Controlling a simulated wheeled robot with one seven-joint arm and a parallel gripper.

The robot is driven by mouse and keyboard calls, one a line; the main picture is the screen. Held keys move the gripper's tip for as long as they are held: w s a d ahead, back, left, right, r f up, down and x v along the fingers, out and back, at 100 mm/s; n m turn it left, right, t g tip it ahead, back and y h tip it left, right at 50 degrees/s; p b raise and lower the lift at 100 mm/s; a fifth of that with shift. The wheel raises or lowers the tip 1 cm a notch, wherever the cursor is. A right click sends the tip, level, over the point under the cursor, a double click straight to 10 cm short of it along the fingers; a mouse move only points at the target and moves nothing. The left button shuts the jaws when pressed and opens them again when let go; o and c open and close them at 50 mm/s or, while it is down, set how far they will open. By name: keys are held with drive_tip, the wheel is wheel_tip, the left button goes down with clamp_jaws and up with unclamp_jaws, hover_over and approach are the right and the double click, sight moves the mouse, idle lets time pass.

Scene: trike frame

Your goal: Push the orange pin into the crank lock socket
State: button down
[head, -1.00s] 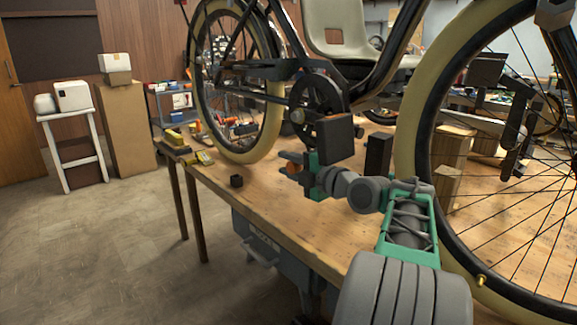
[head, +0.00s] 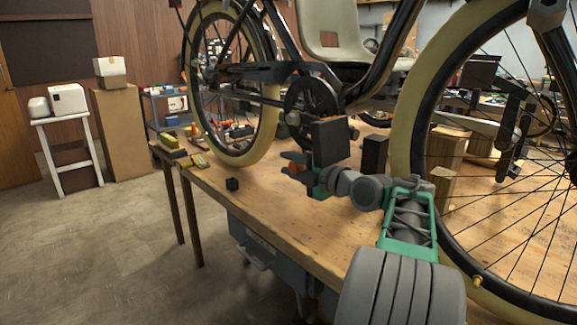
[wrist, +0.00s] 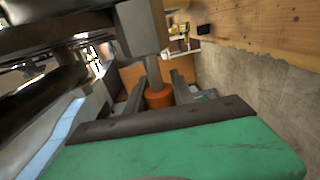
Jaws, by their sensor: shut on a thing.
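The orange pin (wrist: 159,98) is between the two fingers of my gripper (wrist: 156,98) in the wrist view. A grey shaft extends from its orange body toward a grey block (wrist: 138,28); I cannot tell whether they touch or whether the shaft is inside it. In the head view my gripper (head: 290,163) points left above the table's front edge, with a bit of the orange pin (head: 296,168) showing. It is shut on the pin, just below the crank's chainring (head: 306,108) and the black pedal (head: 329,140). I cannot make out the lock socket clearly.
The trike's rear wheel (head: 268,120) and large near wheel (head: 403,150) stand on either side of my arm. A small black cube (head: 232,184) lies on the wooden table (head: 262,205). Yellow tools (head: 199,160) lie at its left end.

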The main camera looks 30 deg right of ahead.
drive_tip(key=shift+w+d, duration=0.15)
drive_tip(key=shift+d, duration=1)
drive_tip(key=c, duration=1)
unclamp_jaws()
